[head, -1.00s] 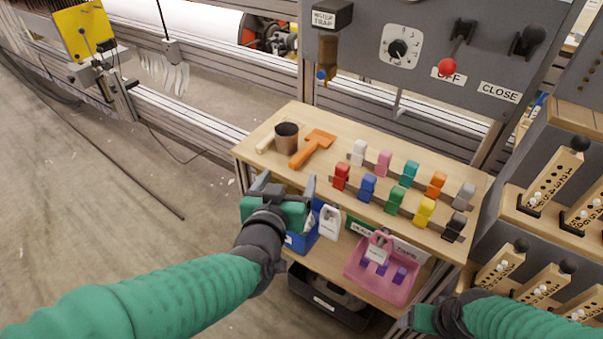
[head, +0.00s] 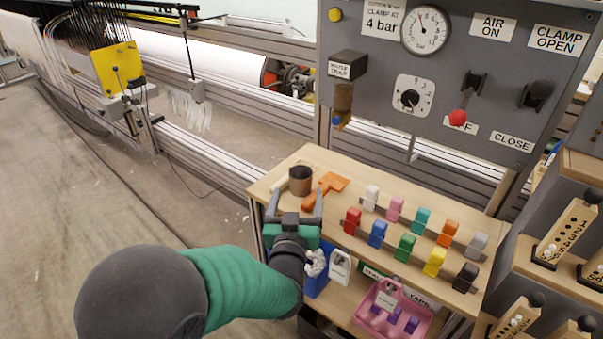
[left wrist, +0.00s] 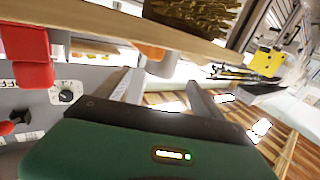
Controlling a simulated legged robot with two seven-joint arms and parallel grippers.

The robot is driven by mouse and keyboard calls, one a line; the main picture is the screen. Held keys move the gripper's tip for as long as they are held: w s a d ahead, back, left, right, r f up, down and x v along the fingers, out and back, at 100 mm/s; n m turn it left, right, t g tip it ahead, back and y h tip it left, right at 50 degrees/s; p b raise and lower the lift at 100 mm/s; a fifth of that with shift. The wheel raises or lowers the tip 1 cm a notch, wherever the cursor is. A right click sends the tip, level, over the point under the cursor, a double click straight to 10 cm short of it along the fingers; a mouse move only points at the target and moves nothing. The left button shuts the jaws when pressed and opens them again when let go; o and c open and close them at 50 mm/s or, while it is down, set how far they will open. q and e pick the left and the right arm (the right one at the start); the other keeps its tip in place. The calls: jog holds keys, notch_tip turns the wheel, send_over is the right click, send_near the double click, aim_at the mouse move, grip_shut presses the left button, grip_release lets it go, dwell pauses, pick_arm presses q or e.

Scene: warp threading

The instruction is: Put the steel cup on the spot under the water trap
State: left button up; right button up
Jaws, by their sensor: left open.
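The steel cup (head: 300,181) stands upright at the back left of the wooden bench top, its wall reflecting brown. The water trap (head: 342,100) hangs from the grey panel, under its labelled box (head: 345,65), to the right of and above the cup. I cannot make out a marked spot beneath it. My left gripper (head: 294,203) is open and empty, just in front of the cup with its fingers pointing toward it. It also shows in the left wrist view (left wrist: 163,84), where I cannot identify the cup. My right gripper is not in view.
An orange tool (head: 328,190) lies right beside the cup, and a pale-handled tool (head: 280,184) lies left of it. Several coloured clips stand in two rows to the right, including a red clip (head: 352,220). A pink tray (head: 380,314) sits on the lower shelf.

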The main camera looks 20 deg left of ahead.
aim_at(300, 182)
pick_arm(q)
jog(key=w, duration=0.2)
jog(key=w+a+b, duration=0.1)
jog(key=w, duration=0.2)
jog(key=w+b, duration=0.1)
jog(key=w, duration=0.2)
jog(key=shift+a, duration=0.25)
jog(key=shift+s+r, duration=0.1)
jog(key=shift+s, duration=0.05)
jog(key=shift+c, duration=0.2)
jog(key=c, duration=1.4)
jog(key=shift+c, duration=0.2)
notch_tip(300, 182, up, 4)
jog(key=shift+p, duration=1.2)
jog(key=s+b, duration=0.6)
jog(key=s, duration=1)
jog(key=shift+a+r, duration=0.3)
jog(key=shift+r, duration=0.1)
